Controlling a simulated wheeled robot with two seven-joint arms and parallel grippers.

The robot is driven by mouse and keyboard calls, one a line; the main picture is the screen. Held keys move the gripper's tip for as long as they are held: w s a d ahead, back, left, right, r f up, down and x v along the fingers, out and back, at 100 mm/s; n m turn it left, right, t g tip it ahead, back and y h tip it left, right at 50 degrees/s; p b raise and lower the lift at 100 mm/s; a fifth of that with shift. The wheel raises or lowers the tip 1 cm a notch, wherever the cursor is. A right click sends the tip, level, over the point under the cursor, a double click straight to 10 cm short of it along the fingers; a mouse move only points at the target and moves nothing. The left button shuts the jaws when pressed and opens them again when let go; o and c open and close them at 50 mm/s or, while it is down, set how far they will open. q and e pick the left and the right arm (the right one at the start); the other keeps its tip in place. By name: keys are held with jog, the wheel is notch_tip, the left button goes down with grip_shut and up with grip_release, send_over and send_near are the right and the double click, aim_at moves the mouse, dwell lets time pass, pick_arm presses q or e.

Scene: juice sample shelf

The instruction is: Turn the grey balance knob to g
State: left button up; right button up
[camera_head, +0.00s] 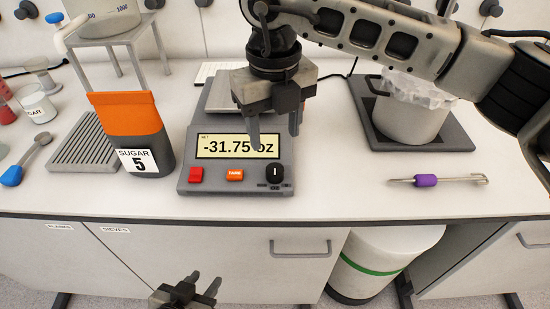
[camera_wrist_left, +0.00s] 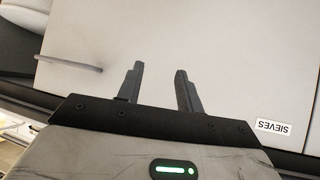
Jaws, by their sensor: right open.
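The balance (camera_head: 187,181) stands on the counter, its display (camera_head: 238,146) reading -31.75 oz under a small NET mark. The balance knob (camera_head: 274,173) is a dark round knob at the right of the front panel, with an upright white mark. Small labels below it are too small to read. My right gripper (camera_head: 274,135) is open and empty, pointing down above the display's right part, beyond and above the knob. My left gripper (camera_head: 206,281) is open and empty, low in front of the counter; its spread fingers also show in the left wrist view (camera_wrist_left: 160,85).
A red button (camera_head: 196,175) and an orange TARE button (camera_head: 235,175) sit left of the knob. A SUGAR 5 pouch (camera_head: 126,110) stands left of the balance. A purple-handled tool (camera_head: 426,181) lies to the right. A lined bucket (camera_head: 408,118) stands behind it.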

aim_at(275, 169)
notch_tip(275, 169, down, 9)
jog(key=shift+r+p, duration=0.15)
jog(key=shift+p, duration=0.55)
jog(key=c, duration=1)
